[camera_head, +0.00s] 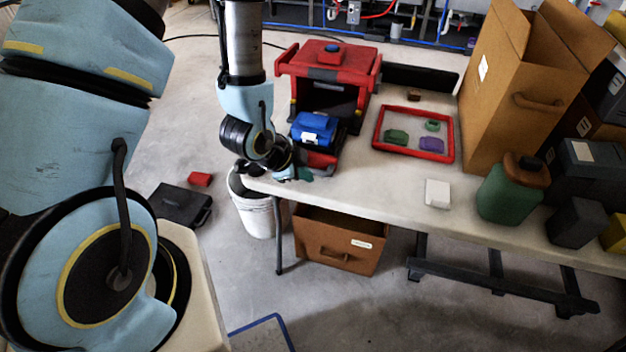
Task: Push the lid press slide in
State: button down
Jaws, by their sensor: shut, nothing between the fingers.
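The lid press (345,58) is a red and black housing with a dark opening, standing on the table's left part. Its slide (322,160), red and black, sticks out of the front toward me. A blue block with a white patch (315,127) sits on the slide. My gripper (304,174) is low at the table's left edge, close to the front end of the slide. It is shut and holds nothing. The fingers are small and partly hidden by my wrist, so I cannot tell whether they touch the slide.
A red-rimmed tray (448,158) with small green and purple pieces lies right of the press. A white box (437,194), a green jar (508,193) and a tall cardboard box (515,105) stand farther right. A white bucket (256,214) is below the table's left edge.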

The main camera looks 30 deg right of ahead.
jog(key=b+x, duration=0.2)
jog(key=x, duration=0.1)
jog(key=w+b+x, duration=0.1)
jog(key=b+x, duration=0.2)
jog(key=x, duration=0.1)
jog(key=w+b+x, duration=0.1)
jog(key=b+x, duration=0.2)
jog(key=x, duration=0.1)
jog(key=shift+w+d+r, duration=0.1)
jog(key=shift+d+r, duration=0.2)
jog(key=shift+w+d+f, duration=0.3)
jog(key=shift+w+d, duration=0.05)
jog(key=shift+w, duration=0.15)
